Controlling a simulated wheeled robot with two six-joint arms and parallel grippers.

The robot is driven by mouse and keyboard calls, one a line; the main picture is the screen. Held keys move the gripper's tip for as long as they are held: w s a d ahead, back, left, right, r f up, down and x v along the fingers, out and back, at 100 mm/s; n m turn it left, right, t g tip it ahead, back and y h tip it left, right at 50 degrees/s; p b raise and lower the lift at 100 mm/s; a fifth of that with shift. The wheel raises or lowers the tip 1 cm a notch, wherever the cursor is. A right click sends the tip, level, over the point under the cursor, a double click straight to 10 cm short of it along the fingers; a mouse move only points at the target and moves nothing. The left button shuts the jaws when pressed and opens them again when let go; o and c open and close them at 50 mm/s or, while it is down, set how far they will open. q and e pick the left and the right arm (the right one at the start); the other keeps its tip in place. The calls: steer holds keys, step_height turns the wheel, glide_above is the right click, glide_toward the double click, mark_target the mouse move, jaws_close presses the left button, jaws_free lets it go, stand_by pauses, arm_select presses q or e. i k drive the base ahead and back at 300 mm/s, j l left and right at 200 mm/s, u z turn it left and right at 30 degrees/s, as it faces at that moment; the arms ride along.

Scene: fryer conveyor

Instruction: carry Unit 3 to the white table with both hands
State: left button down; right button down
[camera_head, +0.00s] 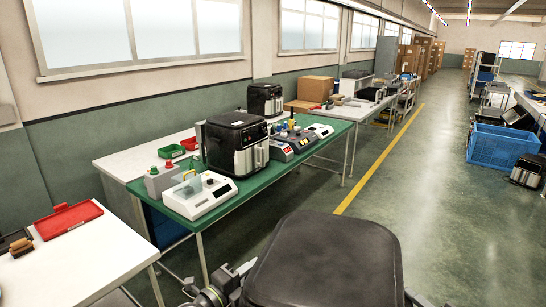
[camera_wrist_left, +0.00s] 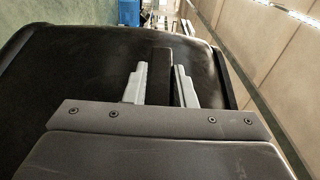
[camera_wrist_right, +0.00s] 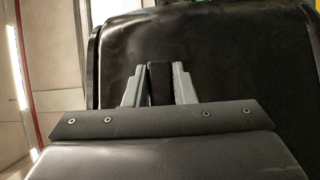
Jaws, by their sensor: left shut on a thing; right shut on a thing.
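A large black air fryer, which I take for Unit 3 (camera_head: 322,255), is right in front of me in the head view, seen from above; no label shows. My left gripper (camera_wrist_left: 162,85) is shut on a dark upright grip on its side. My right gripper (camera_wrist_right: 159,84) is shut on a similar grip on the other side. The fryer's dark wall fills both wrist views. In the head view both fingertips are hidden. A white table (camera_head: 95,258) stands at the lower left, apart from the fryer.
The white table bears a red tray (camera_head: 68,219) and a brown-handled item (camera_head: 20,246). A green-topped table (camera_head: 262,180) holds another fryer (camera_head: 236,143) and test devices. A blue crate (camera_head: 500,146) and a fryer (camera_head: 527,171) are at the right. The aisle floor (camera_head: 420,180) is clear.

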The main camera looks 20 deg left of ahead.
mark_target(84, 257)
steer(key=i+j+u, duration=0.65)
steer(key=i+u, duration=0.2)
steer(key=u, duration=0.15)
steer(key=i+u, duration=0.5)
steer(key=i+l+u, duration=0.15)
steer(key=i+u, duration=0.35)
steer(key=i+l+u, duration=0.3)
steer(key=i+u, duration=0.2)
steer(key=k+l, duration=0.05)
